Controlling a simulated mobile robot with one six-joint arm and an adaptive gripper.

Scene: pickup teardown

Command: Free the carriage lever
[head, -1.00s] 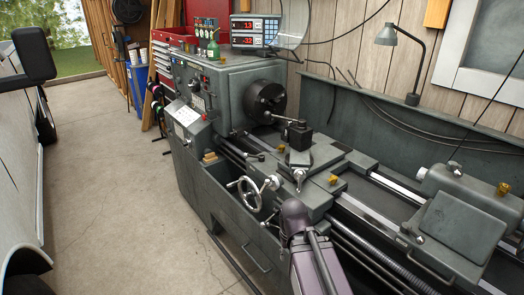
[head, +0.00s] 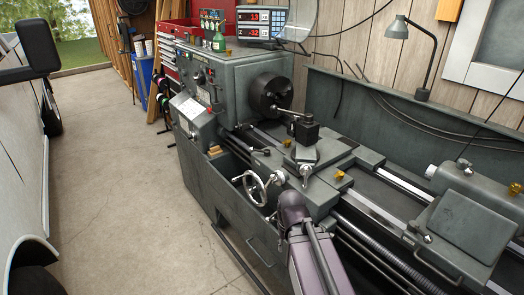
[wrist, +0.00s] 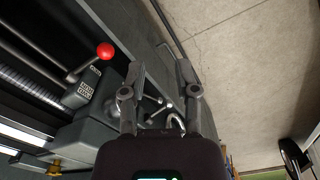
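A lever with a red ball knob (wrist: 105,51) stands out from a dark block with a small label plate (wrist: 78,95) on the lathe, in the wrist view. I take it for the carriage lever; I cannot pick it out in the head view. My gripper (wrist: 160,75) is open, its two fingers apart with nothing visibly held between them. The red knob is to the left of the left finger, apart from it in the picture. In the head view my purple arm (head: 308,252) covers part of the carriage front, and the fingers are hidden.
The lathe (head: 225,80) fills the middle and right. Its handwheel (head: 262,190) sticks out left of my arm. A lamp (head: 398,25) and a readout (head: 262,22) stand behind. A vehicle (head: 22,175) is at the left. The concrete floor (head: 120,180) between is clear.

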